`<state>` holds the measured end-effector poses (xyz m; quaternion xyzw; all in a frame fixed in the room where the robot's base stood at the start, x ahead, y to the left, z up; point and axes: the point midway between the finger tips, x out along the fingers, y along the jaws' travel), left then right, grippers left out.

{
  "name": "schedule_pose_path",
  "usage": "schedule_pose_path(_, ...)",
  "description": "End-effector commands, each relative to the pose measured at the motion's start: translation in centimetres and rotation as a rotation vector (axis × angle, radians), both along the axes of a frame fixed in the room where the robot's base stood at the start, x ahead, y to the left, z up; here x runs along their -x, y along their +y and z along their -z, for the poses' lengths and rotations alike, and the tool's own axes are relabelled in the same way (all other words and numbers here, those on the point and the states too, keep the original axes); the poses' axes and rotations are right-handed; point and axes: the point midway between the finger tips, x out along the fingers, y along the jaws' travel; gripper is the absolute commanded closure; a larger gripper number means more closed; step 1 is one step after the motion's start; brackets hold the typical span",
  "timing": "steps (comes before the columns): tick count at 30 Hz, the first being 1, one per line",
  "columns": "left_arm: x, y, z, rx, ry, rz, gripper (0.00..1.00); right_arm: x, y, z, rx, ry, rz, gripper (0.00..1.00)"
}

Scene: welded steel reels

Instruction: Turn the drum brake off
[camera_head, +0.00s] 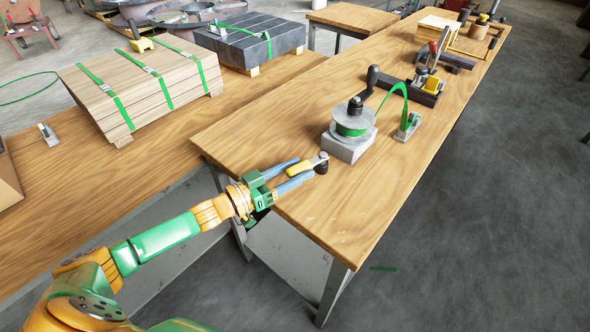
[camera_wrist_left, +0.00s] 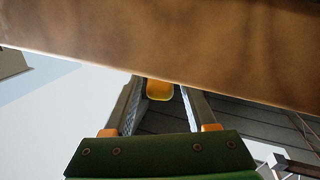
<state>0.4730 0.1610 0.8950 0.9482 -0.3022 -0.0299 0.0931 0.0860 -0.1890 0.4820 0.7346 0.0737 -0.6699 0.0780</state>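A small drum (camera_head: 353,121) with green strap wound on it sits on a grey block near the middle of the wooden bench. It has a black hub on top. A yellow handle (camera_head: 301,165) with a metal piece and a dark round end lies in front of it; I cannot tell whether this is the drum brake or joins the drum block. My left gripper (camera_head: 303,167) is open, with its fingers on either side of the yellow handle. In the left wrist view, the handle's yellow end (camera_wrist_left: 160,90) shows between the fingers with a gap. My right gripper is out of view.
A black crank handle (camera_head: 370,82) stands behind the drum, and a metal strap buckle (camera_head: 407,127) stands to its right. Clamps and tools (camera_head: 428,82) lie farther back. Strapped boards (camera_head: 140,86) sit on the left bench. The bench's front right is clear.

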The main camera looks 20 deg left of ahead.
Motion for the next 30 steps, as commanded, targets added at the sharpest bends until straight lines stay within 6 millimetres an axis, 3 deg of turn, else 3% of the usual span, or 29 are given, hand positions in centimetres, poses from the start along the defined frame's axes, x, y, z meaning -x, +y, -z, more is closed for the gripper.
schedule_pose_path(1,0.01,0.01,0.00,0.000,0.000,0.000,0.58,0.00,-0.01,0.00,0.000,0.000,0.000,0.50)
schedule_pose_path(6,0.02,0.01,0.00,0.000,0.000,0.000,1.00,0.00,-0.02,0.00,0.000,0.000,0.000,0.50)
schedule_pose_path(30,0.03,0.02,0.01,0.001,0.001,0.000,1.00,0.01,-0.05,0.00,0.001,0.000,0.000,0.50)
